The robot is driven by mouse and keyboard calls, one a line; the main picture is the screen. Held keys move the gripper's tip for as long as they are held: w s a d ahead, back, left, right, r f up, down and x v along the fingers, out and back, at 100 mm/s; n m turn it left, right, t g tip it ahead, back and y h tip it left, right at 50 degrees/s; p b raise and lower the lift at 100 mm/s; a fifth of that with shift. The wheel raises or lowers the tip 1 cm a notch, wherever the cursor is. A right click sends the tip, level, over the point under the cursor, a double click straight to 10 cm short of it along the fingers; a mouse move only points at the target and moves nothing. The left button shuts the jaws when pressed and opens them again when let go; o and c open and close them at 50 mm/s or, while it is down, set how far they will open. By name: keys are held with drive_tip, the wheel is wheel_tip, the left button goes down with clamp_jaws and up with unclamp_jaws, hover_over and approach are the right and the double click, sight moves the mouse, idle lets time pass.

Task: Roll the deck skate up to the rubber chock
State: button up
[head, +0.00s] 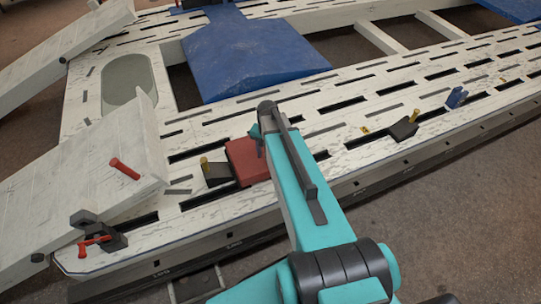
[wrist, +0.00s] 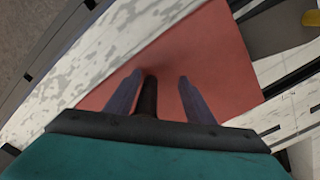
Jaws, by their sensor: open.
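The deck skate, a flat red block (head: 243,160), sits on the slotted white deck near its front edge, partly hidden by my arm. It fills the middle of the wrist view (wrist: 215,65). Two dark wedges with yellow pegs look like rubber chocks: one (head: 217,174) just left of the skate, another (head: 404,130) farther right. I cannot tell whether the left wedge touches the skate. A yellow peg (wrist: 297,32) shows in the wrist view's upper right. My gripper (wrist: 160,76) is open over the skate, a dark upright post (wrist: 149,98) between its fingers, nearer the left one.
A blue plate (head: 250,60) lies at the back of the deck. A pale slanted beam (head: 85,200) with a red handle (head: 125,169) is at the left. A dark clamp (head: 98,235) stands at the front left corner. A small blue piece (head: 456,97) is at the right.

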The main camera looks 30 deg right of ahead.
drive_tip(key=shift+d+r, duration=0.1)
idle(0.4)
drive_tip(key=shift+s+r, duration=0.15)
drive_tip(key=shift+r, duration=6.7)
drive_tip(key=shift+f, duration=0.1)
